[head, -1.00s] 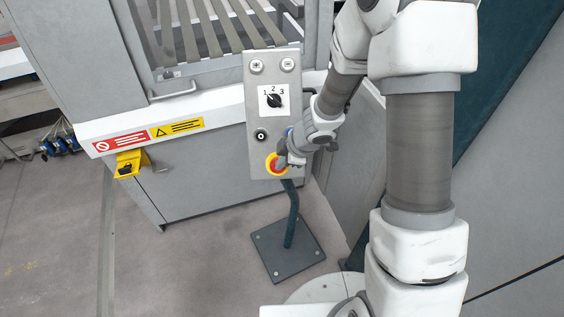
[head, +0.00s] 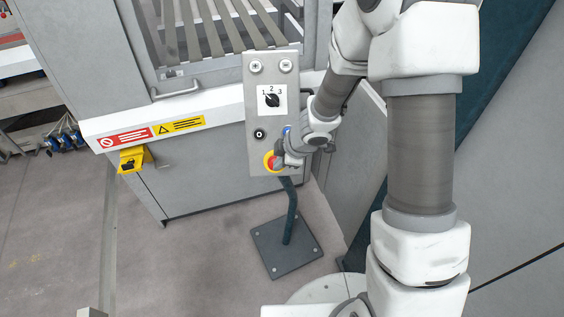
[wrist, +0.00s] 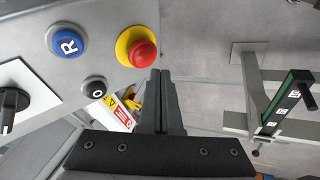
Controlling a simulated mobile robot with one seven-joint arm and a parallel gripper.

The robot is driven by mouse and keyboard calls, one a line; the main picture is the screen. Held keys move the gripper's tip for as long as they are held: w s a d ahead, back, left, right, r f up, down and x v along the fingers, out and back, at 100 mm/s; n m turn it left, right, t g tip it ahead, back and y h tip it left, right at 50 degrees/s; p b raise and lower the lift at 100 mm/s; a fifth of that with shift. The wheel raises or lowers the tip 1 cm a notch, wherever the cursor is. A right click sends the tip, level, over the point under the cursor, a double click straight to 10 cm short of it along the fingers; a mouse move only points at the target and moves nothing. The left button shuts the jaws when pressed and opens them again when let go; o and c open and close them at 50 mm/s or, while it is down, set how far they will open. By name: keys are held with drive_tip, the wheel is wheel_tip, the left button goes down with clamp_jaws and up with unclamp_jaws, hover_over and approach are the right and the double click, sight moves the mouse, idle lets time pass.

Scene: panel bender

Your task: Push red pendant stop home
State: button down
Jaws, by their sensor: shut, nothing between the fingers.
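The red pendant stop (head: 270,163) is a round red button in a yellow ring, low on the grey pendant panel (head: 257,150). In the wrist view the red stop (wrist: 143,54) stands out from its yellow ring near the top centre. My gripper (head: 279,153) is at the stop's upper right in the head view and hides part of it. In the wrist view my gripper (wrist: 160,74) is shut and empty, its fingertips just below and right of the red cap. I cannot tell whether they touch it.
Close to the stop are a blue R button (wrist: 67,43), a black O button (wrist: 95,87) and a rotary selector (head: 272,100). The pendant stands on a dark floor plate (head: 285,255). The machine front (head: 200,180) is behind it. Floor at left is open.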

drive_tip(key=p+v, duration=0.5)
drive_tip(key=v, duration=0.5)
drive_tip(key=shift+s+r+p, duration=0.25)
drive_tip(key=shift+s+p, duration=0.05)
drive_tip(key=shift+p, duration=0.1)
drive_tip(key=d+r+m+t+h+b, duration=0.4)
drive_tip(key=d+r+m+h, duration=0.2)
drive_tip(key=d+r+m, duration=0.65)
drive_tip(key=s+a+r+m+g+y+b, duration=0.1)
drive_tip(key=s+r+m, duration=0.1)
drive_tip(key=s, duration=0.6)
drive_tip(key=s+a+r+m+g+y+b, duration=0.1)
drive_tip(key=s+r+m+b, duration=0.1)
drive_tip(key=s, duration=0.7)
drive_tip(key=shift+a+r+m, duration=0.2)
drive_tip(key=shift+r+m, duration=0.45)
drive_tip(key=shift+r, duration=0.1)
drive_tip(key=shift+s, duration=0.15)
